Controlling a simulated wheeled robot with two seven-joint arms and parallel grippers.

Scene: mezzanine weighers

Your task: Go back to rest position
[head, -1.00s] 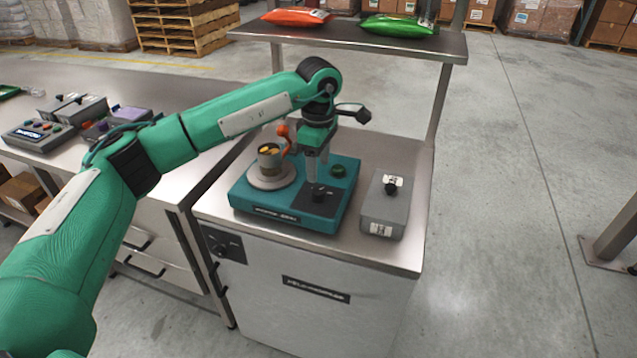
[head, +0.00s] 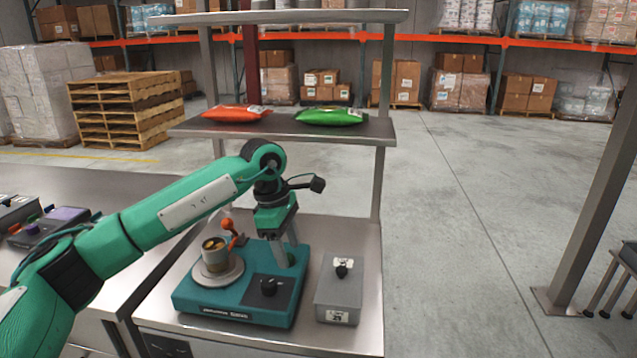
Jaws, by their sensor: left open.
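A metal cup (head: 215,255) with brownish contents stands on the weigher's round pan (head: 232,277), left of the gripper. An orange piece (head: 228,225) shows beside the cup. My right gripper is not in view.
A grey box (head: 339,298) with a black knob stands right of the weigher. A shelf (head: 270,129) above holds an orange bag (head: 237,113) and a green bag (head: 331,117). A steel post (head: 590,180) stands at the right. Floor between is clear.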

